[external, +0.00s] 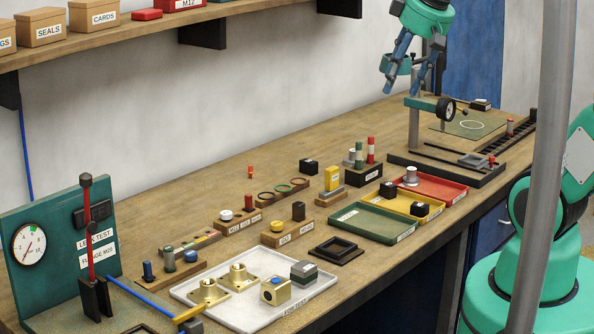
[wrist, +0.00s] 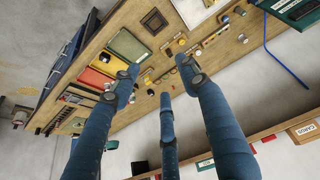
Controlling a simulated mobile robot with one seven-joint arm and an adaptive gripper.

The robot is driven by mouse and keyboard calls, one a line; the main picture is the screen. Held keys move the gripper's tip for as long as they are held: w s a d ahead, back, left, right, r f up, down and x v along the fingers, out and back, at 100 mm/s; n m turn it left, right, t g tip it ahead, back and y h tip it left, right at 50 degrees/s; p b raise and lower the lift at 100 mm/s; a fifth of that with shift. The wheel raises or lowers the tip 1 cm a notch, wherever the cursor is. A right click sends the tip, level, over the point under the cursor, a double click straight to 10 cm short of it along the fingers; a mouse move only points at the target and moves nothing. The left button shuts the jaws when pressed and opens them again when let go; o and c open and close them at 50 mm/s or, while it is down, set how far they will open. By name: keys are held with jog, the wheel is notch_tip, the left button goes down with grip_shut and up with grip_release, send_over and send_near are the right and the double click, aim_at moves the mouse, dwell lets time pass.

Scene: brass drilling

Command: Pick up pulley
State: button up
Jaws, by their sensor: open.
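I cannot tell for sure which part is the pulley. A silver stepped round part (external: 411,175) stands in the red tray (external: 445,187). My gripper (external: 411,72) is high above the far end of the bench, over the drill stand, with its blue fingers spread and nothing between them. In the wrist view my gripper (wrist: 158,80) is open over the bench, far from any part.
A green tray (external: 362,234) and yellow tray (external: 408,215) lie beside the red one. A white tray (external: 232,320) holds brass parts. A leak-test panel (external: 50,262) stands at the near left. A grey post (external: 541,170) crosses the external view. A shelf (external: 130,40) runs along the wall.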

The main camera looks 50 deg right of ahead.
jog(key=w+d+g+p, duration=0.1)
jog(key=w+d+p, duration=0.2)
jog(key=w+d, duration=0.8)
jog(key=n+g+p, duration=0.4)
jog(key=p, duration=0.4)
send_over(410, 168)
notch_tip(410, 168, down, 26)
jog(key=f, duration=0.1)
jog(key=shift+a+r, duration=0.1)
jog(key=shift+r, duration=0.15)
jog(key=shift+s+f, duration=0.1)
notch_tip(410, 168, down, 8)
jog(key=shift+f+p, duration=0.2)
jog(key=shift+p, duration=0.25)
